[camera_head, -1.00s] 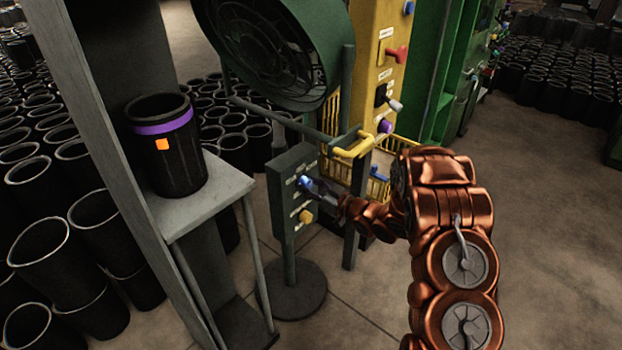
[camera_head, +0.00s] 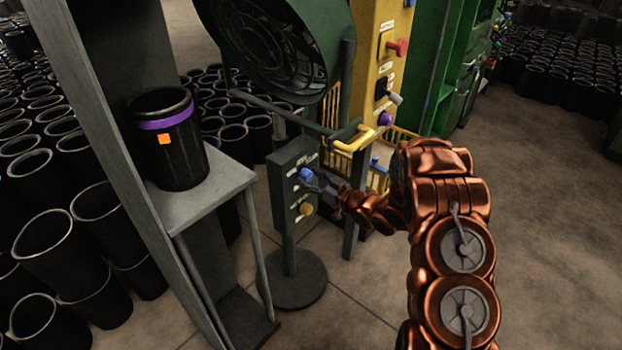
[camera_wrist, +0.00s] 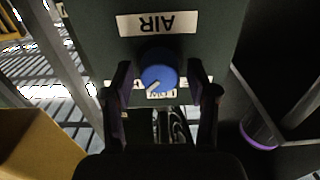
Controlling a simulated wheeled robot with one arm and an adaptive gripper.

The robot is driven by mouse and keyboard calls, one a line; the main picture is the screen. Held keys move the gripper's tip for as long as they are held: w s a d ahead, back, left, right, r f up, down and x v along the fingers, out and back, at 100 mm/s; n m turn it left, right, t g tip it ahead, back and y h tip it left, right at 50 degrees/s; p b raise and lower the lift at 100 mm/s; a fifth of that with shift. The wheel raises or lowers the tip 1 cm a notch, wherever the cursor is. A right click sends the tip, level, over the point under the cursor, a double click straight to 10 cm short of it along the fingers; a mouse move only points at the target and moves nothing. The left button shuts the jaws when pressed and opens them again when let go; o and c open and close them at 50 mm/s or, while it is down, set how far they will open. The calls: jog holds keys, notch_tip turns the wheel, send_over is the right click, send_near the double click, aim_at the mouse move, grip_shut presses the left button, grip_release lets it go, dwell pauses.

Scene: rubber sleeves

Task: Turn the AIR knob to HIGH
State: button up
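The blue AIR knob (camera_head: 305,174) sits on the upper part of a dark green control box (camera_head: 283,207) on a stand. In the wrist view the knob (camera_wrist: 159,70) lies under an upside-down AIR label (camera_wrist: 156,23). Its white pointer mark is at the lower left of its face. A second small label below the knob is partly covered and I cannot read it whole. My gripper (camera_wrist: 163,92) is open, with one finger on each side of the knob. A gap seems to show at each side; contact is not clear. In the head view my gripper (camera_head: 322,186) is at the knob's right.
A yellow knob (camera_head: 306,209) is lower on the same box. A large green fan (camera_head: 270,45) and a yellow handle (camera_head: 352,139) are above. A grey shelf (camera_head: 215,185) with a black sleeve (camera_head: 170,165) stands left.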

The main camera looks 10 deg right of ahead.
jog(key=shift+o, duration=0.3)
jog(key=shift+d, duration=0.1)
jog(key=v, duration=1.2)
jog(key=shift+w, duration=0.1)
